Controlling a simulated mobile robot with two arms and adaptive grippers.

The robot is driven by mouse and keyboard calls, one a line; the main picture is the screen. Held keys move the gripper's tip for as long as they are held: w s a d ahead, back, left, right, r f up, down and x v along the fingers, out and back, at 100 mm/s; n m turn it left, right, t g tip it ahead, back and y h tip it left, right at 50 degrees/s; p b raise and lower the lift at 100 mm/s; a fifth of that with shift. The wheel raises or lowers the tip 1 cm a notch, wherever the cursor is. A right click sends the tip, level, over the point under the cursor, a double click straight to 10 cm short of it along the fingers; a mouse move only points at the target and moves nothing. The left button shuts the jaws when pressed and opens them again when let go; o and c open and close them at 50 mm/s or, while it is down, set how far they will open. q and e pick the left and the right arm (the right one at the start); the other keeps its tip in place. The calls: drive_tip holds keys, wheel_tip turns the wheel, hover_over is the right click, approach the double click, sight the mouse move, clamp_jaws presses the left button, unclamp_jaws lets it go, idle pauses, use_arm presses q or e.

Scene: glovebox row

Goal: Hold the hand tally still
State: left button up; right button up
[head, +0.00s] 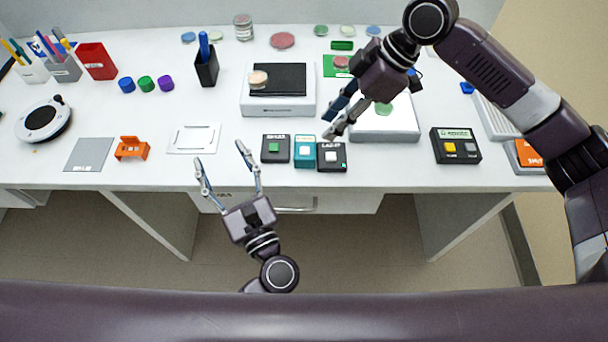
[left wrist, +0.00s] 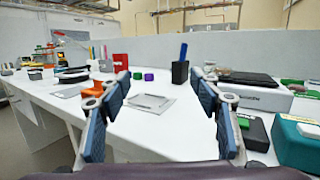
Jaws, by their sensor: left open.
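Three small button boxes stand in a row near the desk's front edge: a black box with a green button (head: 275,156), a teal box with a pale button (head: 305,160) and a black box with a white button (head: 332,164). I cannot tell which is the hand tally; the labels are too small. My left gripper (head: 219,152) is open and empty at the front edge, left of the row. In the left wrist view its fingers (left wrist: 158,105) are apart, with the green-button box and the teal box (left wrist: 296,143) at right. My right gripper (head: 327,127) is open and empty, just above the row's right end.
A white framed plate (head: 193,151) lies behind my left fingers. An orange holder (head: 131,148) is further left. A black pen cup (head: 207,68) and a white box with a dark top (head: 278,103) stand behind. A black box with yellow button (head: 456,158) is at right.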

sight(305, 135)
use_arm(q)
drive_tip(key=d+m+h, duration=0.1)
drive_tip(key=d, duration=0.2)
drive_tip(key=d+f+m+t+h, duration=0.1)
drive_tip(key=d+h, duration=0.1)
drive_tip(key=d, duration=0.1)
drive_tip(key=d+h, duration=0.2)
drive_tip(key=d, duration=0.1)
drive_tip(key=shift+w+d+f+m, duration=0.1)
drive_tip(key=shift+d+f+m, duration=0.1)
drive_tip(key=shift+f+m, duration=0.15)
drive_tip(key=d+f+m+h, duration=0.1)
drive_tip(key=d, duration=0.1)
drive_tip(key=d+f+m+h, duration=0.1)
drive_tip(key=d+h, duration=0.1)
drive_tip(key=d+f+m+h, duration=0.1)
drive_tip(key=d+h, duration=0.1)
drive_tip(key=d, duration=0.1)
drive_tip(key=shift+s+f+m, duration=0.25)
drive_tip(key=shift+s+m, duration=0.1)
drive_tip(key=shift+s, duration=0.05)
drive_tip(key=shift+w+d, duration=0.1)
drive_tip(key=shift+d, duration=0.15)
drive_tip(key=w, duration=1.1)
drive_tip(key=shift+w+d+f, duration=0.1)
drive_tip(key=shift+w+d, duration=0.05)
drive_tip(key=shift+w, duration=0.2)
drive_tip(key=shift+c, duration=0.5)
drive_tip(key=c, duration=1.2)
